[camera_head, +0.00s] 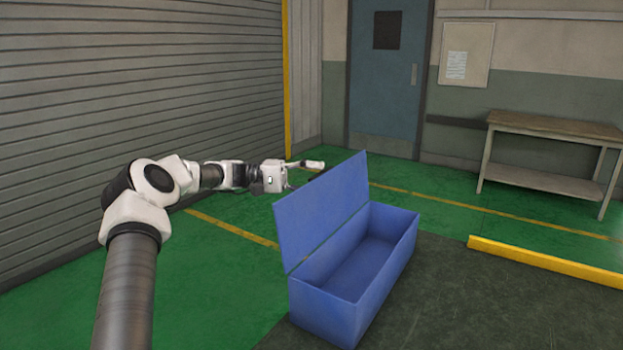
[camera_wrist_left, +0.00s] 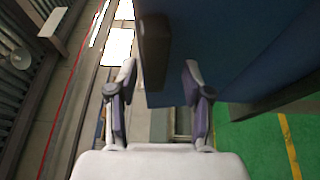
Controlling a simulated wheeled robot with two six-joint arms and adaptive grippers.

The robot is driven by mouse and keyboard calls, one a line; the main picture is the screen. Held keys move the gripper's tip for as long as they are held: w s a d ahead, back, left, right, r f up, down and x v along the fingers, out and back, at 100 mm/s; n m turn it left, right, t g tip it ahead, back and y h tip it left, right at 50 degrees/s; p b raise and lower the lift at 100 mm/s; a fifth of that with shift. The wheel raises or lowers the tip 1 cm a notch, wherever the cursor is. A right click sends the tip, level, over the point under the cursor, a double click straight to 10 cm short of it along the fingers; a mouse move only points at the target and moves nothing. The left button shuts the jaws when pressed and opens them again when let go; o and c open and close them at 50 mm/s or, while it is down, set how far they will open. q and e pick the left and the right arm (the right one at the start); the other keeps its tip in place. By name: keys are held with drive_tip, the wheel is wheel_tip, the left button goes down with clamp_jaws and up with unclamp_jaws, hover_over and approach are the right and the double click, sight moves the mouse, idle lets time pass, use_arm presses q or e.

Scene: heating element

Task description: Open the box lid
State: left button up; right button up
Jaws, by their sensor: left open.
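The blue box (camera_head: 325,312) stands on the floor in the head view, and its inside looks empty. Its lid (camera_head: 322,208) is open, standing up steeply from the box's left long edge and leaning a little. My left gripper (camera_head: 312,171) is beside the lid's upper edge, on the lid's outer side, partly hidden behind it. In the left wrist view the two fingers of my left gripper (camera_wrist_left: 160,92) are apart with nothing held between them. A large dark blue surface fills the upper part of that view; I cannot tell whether the fingers touch it. My right gripper is not seen.
A wooden table (camera_head: 555,126) stands by the back wall at right. A yellow floor barrier (camera_head: 545,262) lies right of the box. A ribbed shutter (camera_head: 140,70) is at left and a blue door (camera_head: 388,80) behind. Green floor around the box is clear.

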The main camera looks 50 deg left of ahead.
use_arm(q)
drive_tip(key=v, duration=1.2)
drive_tip(key=shift+f, duration=0.1)
